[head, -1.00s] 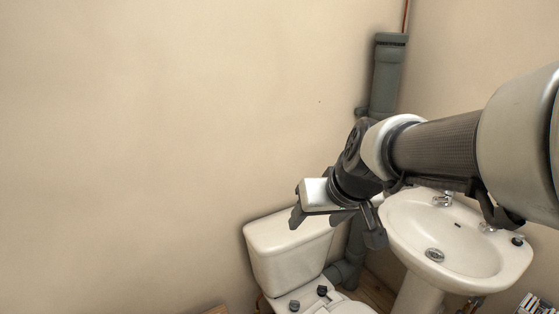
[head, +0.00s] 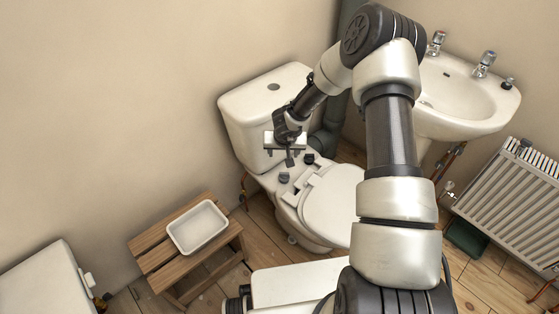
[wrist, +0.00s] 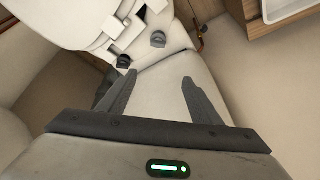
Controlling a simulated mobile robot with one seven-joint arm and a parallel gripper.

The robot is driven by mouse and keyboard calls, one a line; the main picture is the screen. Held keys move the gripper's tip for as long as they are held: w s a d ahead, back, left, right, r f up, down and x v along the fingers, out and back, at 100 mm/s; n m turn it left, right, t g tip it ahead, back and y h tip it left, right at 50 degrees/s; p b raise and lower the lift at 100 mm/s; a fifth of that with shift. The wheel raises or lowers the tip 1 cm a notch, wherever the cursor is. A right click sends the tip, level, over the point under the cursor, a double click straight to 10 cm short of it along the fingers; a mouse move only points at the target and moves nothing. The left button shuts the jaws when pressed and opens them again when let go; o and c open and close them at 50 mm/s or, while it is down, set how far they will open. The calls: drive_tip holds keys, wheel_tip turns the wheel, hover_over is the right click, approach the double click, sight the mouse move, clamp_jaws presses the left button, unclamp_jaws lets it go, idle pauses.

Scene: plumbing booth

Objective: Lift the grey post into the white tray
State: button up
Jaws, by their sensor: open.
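Two short dark posts stand on the toilet behind the seat. The greyer one, which I take for the grey post (head: 284,177), is nearer the stool; it also shows in the wrist view (wrist: 158,40). The blacker post (head: 309,158) is beside it, at the left in the wrist view (wrist: 124,62). My gripper (head: 285,150) is open and empty above the back of the toilet, in front of the cistern; both fingers show in the wrist view (wrist: 160,77). The white tray (head: 198,228) sits empty on a wooden stool and shows partly in the wrist view (wrist: 285,10).
The cistern (head: 265,105) rises behind my gripper, and the raised seat hinge (head: 310,185) is close to the posts. A basin (head: 465,100) with another small dark piece (head: 507,83) stands at the right. A radiator (head: 510,205) is below it. Floor separates stool and toilet.

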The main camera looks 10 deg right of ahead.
approach(284, 174)
drive_tip(key=b+x, duration=0.5)
drive_tip(key=x, duration=0.2)
drive_tip(key=shift+w+f+b, duration=0.1)
drive_tip(key=shift+f+b, duration=0.2)
drive_tip(key=shift+b, duration=0.05)
drive_tip(key=shift+w+d+f, duration=0.15)
drive_tip(key=shift+w+f, duration=0.2)
drive_tip(key=shift+f, duration=0.25)
drive_tip(key=c, duration=1.1)
drive_tip(key=o, duration=0.4)
drive_tip(key=shift+c, duration=0.2)
drive_tip(key=c, duration=0.4)
drive_tip(key=shift+o, duration=0.2)
drive_tip(key=shift+r, duration=0.2)
